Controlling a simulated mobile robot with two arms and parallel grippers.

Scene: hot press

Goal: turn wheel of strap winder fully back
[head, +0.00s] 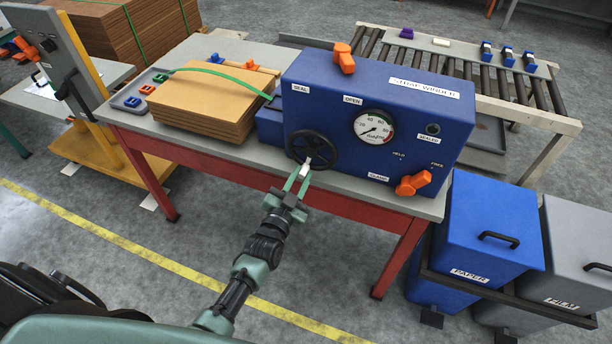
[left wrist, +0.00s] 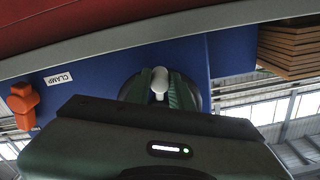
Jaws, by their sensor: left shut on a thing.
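My left gripper (head: 303,176) is shut on this knob (left wrist: 160,80), with one green finger on each side in the left wrist view. The fingers and my wrist housing hide most of the wheel there. My right gripper is in neither view.
The winder also carries a round gauge (head: 374,127), an orange lever (head: 344,57) on top and an orange clamp knob (head: 413,184). A cardboard stack (head: 205,100) with a green strap lies left of it. Blue (head: 480,225) and grey bins stand right of the table.

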